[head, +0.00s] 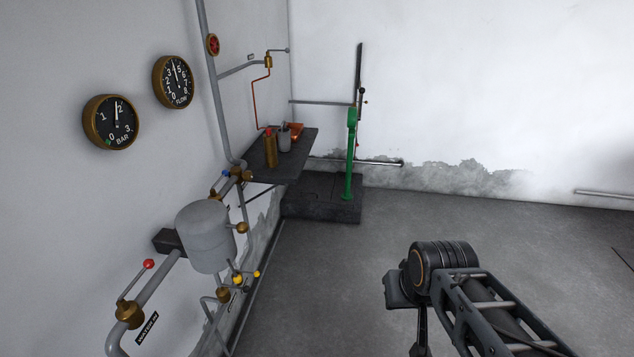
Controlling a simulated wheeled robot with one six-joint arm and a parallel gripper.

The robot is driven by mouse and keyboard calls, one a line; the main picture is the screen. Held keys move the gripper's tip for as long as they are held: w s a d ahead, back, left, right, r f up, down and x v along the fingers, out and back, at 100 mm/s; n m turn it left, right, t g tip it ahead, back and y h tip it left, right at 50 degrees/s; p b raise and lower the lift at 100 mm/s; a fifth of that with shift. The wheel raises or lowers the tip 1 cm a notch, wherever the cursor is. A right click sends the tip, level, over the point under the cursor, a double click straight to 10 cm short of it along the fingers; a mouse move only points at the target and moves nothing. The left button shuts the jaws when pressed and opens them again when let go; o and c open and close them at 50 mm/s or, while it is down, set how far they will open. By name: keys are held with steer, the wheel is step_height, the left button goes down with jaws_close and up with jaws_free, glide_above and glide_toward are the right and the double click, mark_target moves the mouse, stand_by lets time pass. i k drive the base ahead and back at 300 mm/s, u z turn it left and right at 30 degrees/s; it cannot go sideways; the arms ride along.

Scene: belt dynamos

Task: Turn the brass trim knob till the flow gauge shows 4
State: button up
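The flow gauge (173,82) is a round brass-rimmed dial with a black face on the left wall. Its needle points almost straight up, between the 3 and the 5, about at 4; the exact reading is too small to tell. A brass knob-like fitting (242,228) sits on the right side of the grey tank (205,237). Another brass fitting (268,62) is on the thin pipe near the corner. I cannot tell which brass part is the trim knob. My arm shows at the lower right, over the floor, apart from the pipework. My gripper's fingers are not visible.
A bar gauge (111,122) hangs left of the flow gauge. A red handwheel (213,45) and a red-knobbed lever valve (130,312) are on the pipes. A dark shelf (290,167) holds an oil can and bottle. A green hand pump (350,150) stands behind. The floor's middle is clear.

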mark_target(247, 176)
steer(key=u, duration=0.45)
steer(key=k, duration=0.2)
steer(key=z, duration=0.9)
steer(key=i, duration=1.2)
steer(key=u, duration=1.5)
steer(key=i, duration=0.7)
steer(key=u, duration=0.8)
